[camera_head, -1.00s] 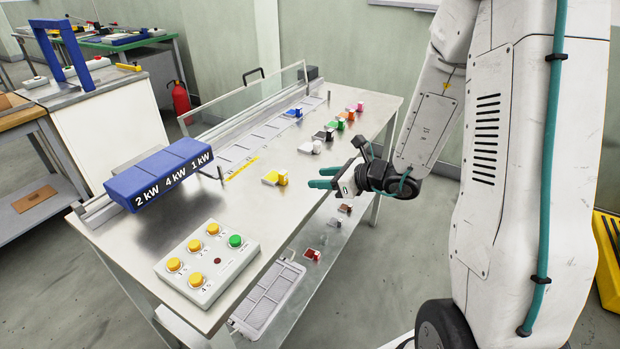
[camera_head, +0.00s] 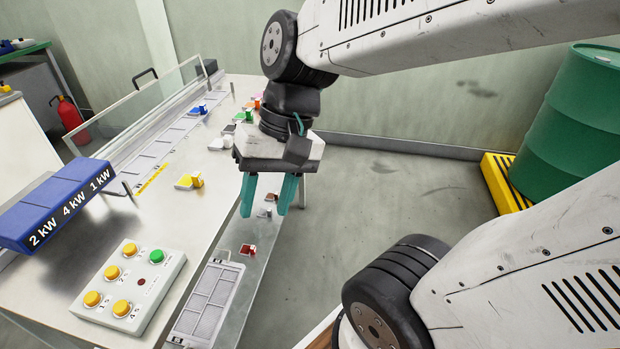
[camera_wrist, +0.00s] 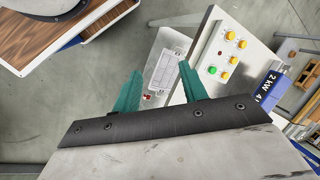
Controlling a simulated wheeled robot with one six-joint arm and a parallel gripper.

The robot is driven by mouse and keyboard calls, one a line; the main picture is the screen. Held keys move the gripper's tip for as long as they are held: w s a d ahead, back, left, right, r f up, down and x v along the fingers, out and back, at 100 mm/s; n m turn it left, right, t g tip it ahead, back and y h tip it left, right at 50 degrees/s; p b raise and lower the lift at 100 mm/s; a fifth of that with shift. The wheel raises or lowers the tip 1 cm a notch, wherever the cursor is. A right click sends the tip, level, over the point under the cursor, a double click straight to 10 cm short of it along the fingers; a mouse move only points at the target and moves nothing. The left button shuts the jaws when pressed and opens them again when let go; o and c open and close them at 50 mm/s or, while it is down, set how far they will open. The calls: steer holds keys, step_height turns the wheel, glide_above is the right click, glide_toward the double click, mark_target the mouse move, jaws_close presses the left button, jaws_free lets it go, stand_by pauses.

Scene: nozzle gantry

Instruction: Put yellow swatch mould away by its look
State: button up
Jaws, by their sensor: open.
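The yellow swatch mould (camera_head: 190,181) lies on the metal table top, a flat yellow plate with a small upright yellow block at its right end. A yellow-marked strip (camera_head: 151,180) lies on the table just left of it. My gripper (camera_head: 266,212) points down with its teal fingers apart and empty, to the right of the mould and past the table's right edge. In the wrist view my gripper (camera_wrist: 160,86) is open above the lower shelf tray (camera_wrist: 166,70); a small red piece (camera_wrist: 148,97) shows between the fingers. The yellow mould is not clear in that view.
Blue (camera_head: 198,109), white (camera_head: 220,143) and other coloured moulds stand farther back. A control box (camera_head: 128,287) and blue kW block (camera_head: 55,203) occupy the near table. The lower shelf holds a grey tray (camera_head: 208,302) and a red-brown mould (camera_head: 248,250). A green drum (camera_head: 572,130) stands right.

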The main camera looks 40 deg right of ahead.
steer(key=s+d+r+n+t+h, duration=0.1)
steer(key=s+d+r+n+h, duration=0.1)
steer(key=s+d+n+h, duration=0.1)
steer(key=shift+s+d+r+h, duration=0.25)
steer(key=shift+d+h, duration=0.25)
steer(key=shift+d, duration=0.7)
